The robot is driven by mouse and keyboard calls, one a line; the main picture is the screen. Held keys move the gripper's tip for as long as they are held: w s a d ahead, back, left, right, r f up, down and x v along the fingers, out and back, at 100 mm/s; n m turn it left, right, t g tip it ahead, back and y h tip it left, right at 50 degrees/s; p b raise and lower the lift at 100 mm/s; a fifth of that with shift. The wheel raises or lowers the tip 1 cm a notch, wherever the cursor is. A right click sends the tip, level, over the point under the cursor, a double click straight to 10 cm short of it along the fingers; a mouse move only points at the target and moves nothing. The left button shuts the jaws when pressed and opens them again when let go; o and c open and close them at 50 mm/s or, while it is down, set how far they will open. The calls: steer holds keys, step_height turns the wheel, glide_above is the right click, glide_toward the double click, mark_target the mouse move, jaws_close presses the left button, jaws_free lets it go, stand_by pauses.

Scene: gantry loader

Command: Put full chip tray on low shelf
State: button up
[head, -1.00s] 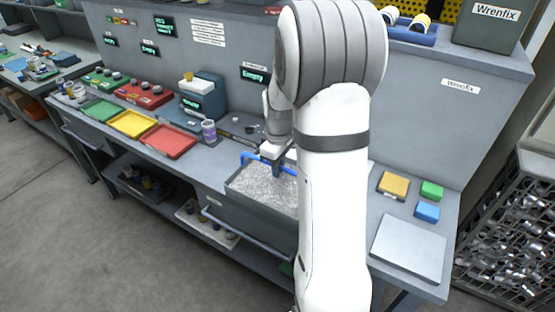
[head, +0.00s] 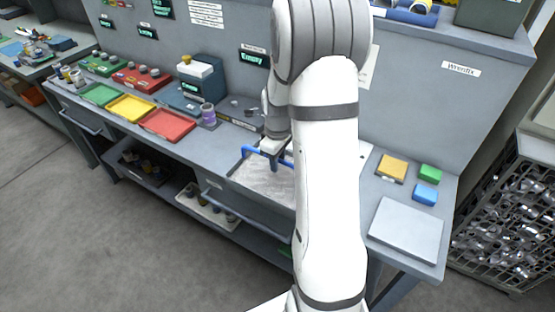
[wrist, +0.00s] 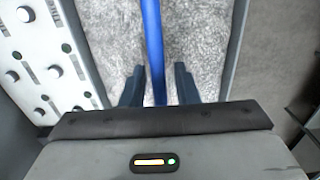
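The chip tray (head: 237,176) is a shallow grey tray filled with silvery metal chips, set at the bench's front edge, partly hidden by my arm. Its blue handle (head: 252,151) arches above it. In the wrist view the handle (wrist: 153,45) runs between the two dark fingers of my gripper (wrist: 158,87). The fingers stand apart on either side of the handle, and a gap shows at the right finger. In the head view my gripper (head: 275,150) is at the handle, its fingertips hard to make out. The low shelf (head: 262,232) runs under the bench.
A pale tray of small parts (head: 207,208) and a dark tray (head: 143,172) occupy the low shelf. Green, yellow and red trays (head: 167,124) line the bench at left. A purple cup (head: 208,115) stands near the chip tray. A chip-filled crate (head: 500,225) stands at right.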

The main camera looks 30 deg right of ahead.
steer(key=shift+o, duration=0.5)
steer(key=shift+r, duration=0.1)
steer(key=shift+r, duration=0.25)
step_height(320, 180, up, 11)
steer(key=s+a+r+m+t, duration=0.1)
steer(key=s+a+r+m, duration=0.2)
steer(key=s+a+r, duration=0.2)
steer(key=s+a+b, duration=0.1)
steer(key=s+a, duration=0.2)
steer(key=s, duration=0.1)
steer(key=shift+s+r+t, duration=0.2)
steer(key=shift+s+t, duration=0.05)
steer(key=shift+t, duration=0.05)
steer(key=shift+o, duration=0.3)
steer(key=s+a+m+t, duration=0.1)
steer(key=s+a+m, duration=0.2)
steer(key=s, duration=0.7)
steer(key=shift+a+f+m+t, duration=0.25)
steer(key=shift+a+m+t, duration=0.05)
steer(key=shift+a, duration=0.55)
steer(key=shift+o, duration=0.2)
steer(key=shift+s+a+f, duration=0.1)
steer(key=shift+s, duration=0.1)
